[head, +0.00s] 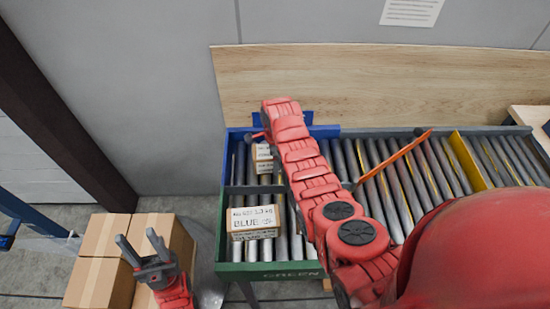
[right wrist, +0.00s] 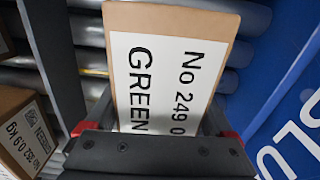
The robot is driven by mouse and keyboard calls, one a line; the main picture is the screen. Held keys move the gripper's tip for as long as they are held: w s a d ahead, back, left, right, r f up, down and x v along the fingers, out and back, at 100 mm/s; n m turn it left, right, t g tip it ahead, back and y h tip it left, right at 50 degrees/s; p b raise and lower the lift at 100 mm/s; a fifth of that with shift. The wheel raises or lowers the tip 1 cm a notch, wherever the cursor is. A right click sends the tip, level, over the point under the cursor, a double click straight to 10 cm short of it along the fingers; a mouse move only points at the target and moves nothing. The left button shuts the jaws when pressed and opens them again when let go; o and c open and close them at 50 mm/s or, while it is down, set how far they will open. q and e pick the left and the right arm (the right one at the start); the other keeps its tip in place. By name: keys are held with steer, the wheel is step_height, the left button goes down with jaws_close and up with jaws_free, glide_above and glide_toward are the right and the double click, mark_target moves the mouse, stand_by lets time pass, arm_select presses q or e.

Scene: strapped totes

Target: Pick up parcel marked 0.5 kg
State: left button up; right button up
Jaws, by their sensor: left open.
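In the right wrist view, a brown parcel (right wrist: 225,20) with a white label reading "No 249 0" and "GREEN" lies between the fingers of my right gripper (right wrist: 155,125). The rest of its weight is cut off by the gripper body. I cannot tell whether the fingers press on it. In the head view my right arm covers this gripper at the far left end of the roller conveyor. My left gripper (head: 140,247) is open and empty, above cardboard boxes at the lower left.
Another parcel (right wrist: 25,125) reads "0.9 kg". A parcel labelled "BLUE" (head: 254,222) lies on the near rollers; small parcels (head: 263,152) lie farther back. A blue wall (right wrist: 290,130) stands close right of the right gripper. Cardboard boxes (head: 100,265) stand left of the conveyor (head: 270,267).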

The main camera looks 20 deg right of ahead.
jaws_close()
steer(key=shift+w+r, duration=0.1)
steer(key=shift+r, duration=0.05)
